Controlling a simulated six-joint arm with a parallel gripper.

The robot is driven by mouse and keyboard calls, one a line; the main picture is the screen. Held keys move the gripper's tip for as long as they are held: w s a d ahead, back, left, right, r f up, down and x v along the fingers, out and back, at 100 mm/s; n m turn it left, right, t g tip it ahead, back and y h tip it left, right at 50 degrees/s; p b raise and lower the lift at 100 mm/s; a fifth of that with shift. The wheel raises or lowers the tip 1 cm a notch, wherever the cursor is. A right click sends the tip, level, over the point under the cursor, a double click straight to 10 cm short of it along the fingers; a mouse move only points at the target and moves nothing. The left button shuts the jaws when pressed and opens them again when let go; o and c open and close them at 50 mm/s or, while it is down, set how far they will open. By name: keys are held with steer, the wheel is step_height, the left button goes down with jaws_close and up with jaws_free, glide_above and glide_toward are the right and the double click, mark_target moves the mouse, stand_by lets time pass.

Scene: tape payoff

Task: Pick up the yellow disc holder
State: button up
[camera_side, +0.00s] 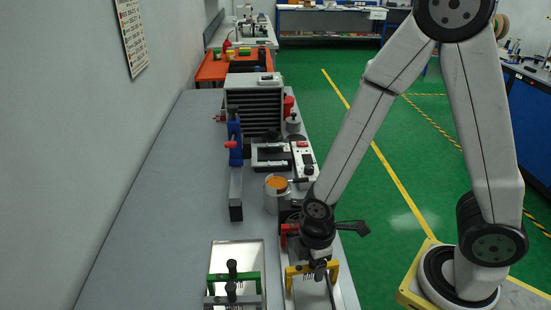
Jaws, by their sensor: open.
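The yellow disc holder (297,270) is a small yellow bracket standing over a pale metal plate (305,297) at the bottom centre of the picture. My gripper (320,271) points down at the top of the holder, just right of its middle. Its jaws are open, but they are small here and partly merge with the holder's dark centre part. I cannot tell whether they touch the holder.
A green holder (218,278) with black knobs stands over another metal plate (238,251) to the left. Behind are an orange-topped cup (277,184), a blue-and-red clamp (235,150) and a grey drawer unit (253,105). The left side of the grey bench (160,210) is clear.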

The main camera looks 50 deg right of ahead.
steer(key=shift+f, duration=0.25)
steer(key=shift+c, duration=0.2)
jaws_close()
